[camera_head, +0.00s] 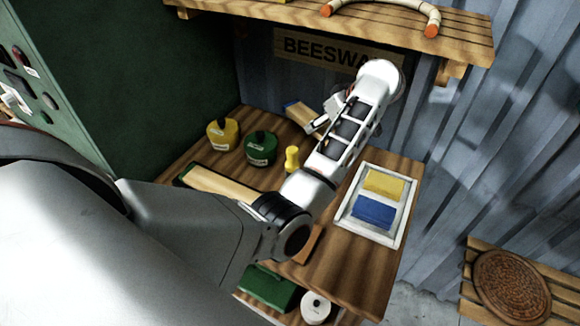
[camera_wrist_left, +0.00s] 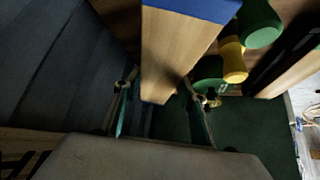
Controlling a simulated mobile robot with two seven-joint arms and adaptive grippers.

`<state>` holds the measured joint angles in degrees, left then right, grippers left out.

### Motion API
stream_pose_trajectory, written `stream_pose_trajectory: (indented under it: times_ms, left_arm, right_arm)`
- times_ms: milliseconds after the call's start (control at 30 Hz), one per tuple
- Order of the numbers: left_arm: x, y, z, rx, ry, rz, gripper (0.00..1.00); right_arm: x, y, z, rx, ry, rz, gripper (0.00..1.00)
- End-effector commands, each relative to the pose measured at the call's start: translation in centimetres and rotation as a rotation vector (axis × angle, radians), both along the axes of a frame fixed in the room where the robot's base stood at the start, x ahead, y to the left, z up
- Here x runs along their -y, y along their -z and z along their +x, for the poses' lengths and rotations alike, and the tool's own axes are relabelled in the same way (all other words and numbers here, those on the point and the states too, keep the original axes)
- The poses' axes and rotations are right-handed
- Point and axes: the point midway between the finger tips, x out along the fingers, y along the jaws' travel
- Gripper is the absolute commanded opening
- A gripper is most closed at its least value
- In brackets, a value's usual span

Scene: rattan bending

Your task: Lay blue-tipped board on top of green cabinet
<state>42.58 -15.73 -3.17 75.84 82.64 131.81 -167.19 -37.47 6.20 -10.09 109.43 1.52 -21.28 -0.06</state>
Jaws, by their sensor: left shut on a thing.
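The blue-tipped board (camera_head: 298,112) is a pale wooden strip above the back of the workbench, partly hidden by my left arm. In the left wrist view the board (camera_wrist_left: 178,55) runs between the fingers, its blue end at the top. My left gripper (camera_head: 320,124) is shut on the board; it also shows in the left wrist view (camera_wrist_left: 162,100). The large dark green cabinet (camera_head: 165,75) stands left of the bench, with the gripper apart from it, to its right. The cabinet's top is not clearly shown. My right gripper is out of view.
On the bench (camera_head: 335,272) stand a yellow can (camera_head: 223,134), a green can (camera_head: 261,148) and a yellow bottle (camera_head: 291,160). A green-ended board (camera_head: 225,186) lies nearer. A tray (camera_head: 348,211) holds yellow and blue blocks. A wooden shelf (camera_head: 400,32) overhangs the back.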

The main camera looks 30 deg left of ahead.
Motion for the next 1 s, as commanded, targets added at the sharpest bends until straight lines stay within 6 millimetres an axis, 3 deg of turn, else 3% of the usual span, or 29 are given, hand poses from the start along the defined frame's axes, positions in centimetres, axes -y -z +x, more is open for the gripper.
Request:
stream_pose_trajectory:
  times_ms: [200, 367, 533, 700, 833, 1000]
  left_arm:
    - [-0.2, 3.8, -0.1, -0.004, 0.001, 0.006, 0.1]
    - [-0.1, 5.6, 0.0, -0.002, 0.001, 0.003, 0.1]
    - [-0.1, 6.9, -0.1, -0.003, 0.0, 0.003, 0.1]
    - [-0.1, 9.4, 0.0, -0.002, 0.0, 0.002, 0.1]
    - [0.0, 9.8, 0.0, 0.0, -0.001, 0.001, 0.1]
    - [0.0, 9.7, 0.0, -0.001, -0.001, 0.0, 0.1]
  right_arm:
    - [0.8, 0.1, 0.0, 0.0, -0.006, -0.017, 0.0]
    - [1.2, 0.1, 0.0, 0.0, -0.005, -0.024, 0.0]
    - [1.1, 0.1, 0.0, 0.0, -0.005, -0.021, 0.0]
    - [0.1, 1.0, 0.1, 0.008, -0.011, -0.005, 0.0]
    - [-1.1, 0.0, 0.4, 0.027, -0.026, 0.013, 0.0]
    - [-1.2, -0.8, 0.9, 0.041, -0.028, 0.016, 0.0]
